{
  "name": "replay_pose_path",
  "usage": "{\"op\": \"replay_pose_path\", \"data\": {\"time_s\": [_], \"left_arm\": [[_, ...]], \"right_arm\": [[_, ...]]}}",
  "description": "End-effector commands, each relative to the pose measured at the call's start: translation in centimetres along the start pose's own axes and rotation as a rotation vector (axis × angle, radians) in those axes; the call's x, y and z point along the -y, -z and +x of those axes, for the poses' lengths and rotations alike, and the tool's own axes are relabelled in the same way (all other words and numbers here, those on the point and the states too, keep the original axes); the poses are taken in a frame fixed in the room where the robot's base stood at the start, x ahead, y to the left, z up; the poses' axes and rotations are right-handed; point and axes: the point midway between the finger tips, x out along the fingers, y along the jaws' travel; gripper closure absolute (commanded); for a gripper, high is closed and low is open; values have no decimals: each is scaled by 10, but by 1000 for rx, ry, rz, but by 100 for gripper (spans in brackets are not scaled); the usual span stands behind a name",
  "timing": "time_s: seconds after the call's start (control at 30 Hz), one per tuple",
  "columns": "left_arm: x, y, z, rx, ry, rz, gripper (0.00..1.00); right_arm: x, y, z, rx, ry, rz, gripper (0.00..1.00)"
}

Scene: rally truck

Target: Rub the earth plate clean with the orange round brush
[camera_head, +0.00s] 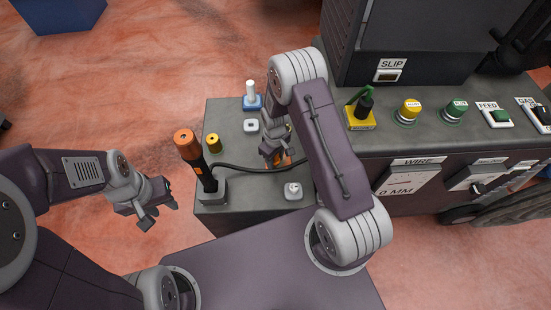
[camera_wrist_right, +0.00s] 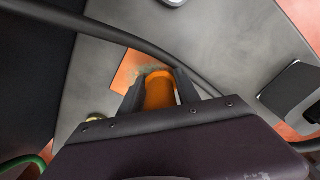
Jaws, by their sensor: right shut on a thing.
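The orange round brush (camera_wrist_right: 160,92) is between the fingers of my right gripper (camera_wrist_right: 160,85) in the wrist view. Its pale bristle end lies over or against the flat orange earth plate (camera_wrist_right: 127,70); I cannot tell if they touch. Part of the plate is hidden by the brush and a finger. In the head view my right gripper (camera_head: 272,152) is low over the grey bench top, with orange showing beside it. My left gripper (camera_head: 160,212) is open and empty, off the bench's left side.
A torch with an orange top (camera_head: 188,150) stands in a holder at the bench's left. Its black cable (camera_head: 240,168) runs right, close by the plate. A white knob (camera_head: 293,190), brass cylinder (camera_head: 213,142) and blue-based white post (camera_head: 251,97) stand around. A control panel (camera_head: 440,130) is at right.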

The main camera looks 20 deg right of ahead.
Motion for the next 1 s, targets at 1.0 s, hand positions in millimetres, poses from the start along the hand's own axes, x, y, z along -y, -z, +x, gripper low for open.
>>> {"op": "replay_pose_path", "data": {"time_s": [1.0], "left_arm": [[0,0,-3,0,0,0,64]], "right_arm": [[-3,-4,3,2,1,1,100]]}}
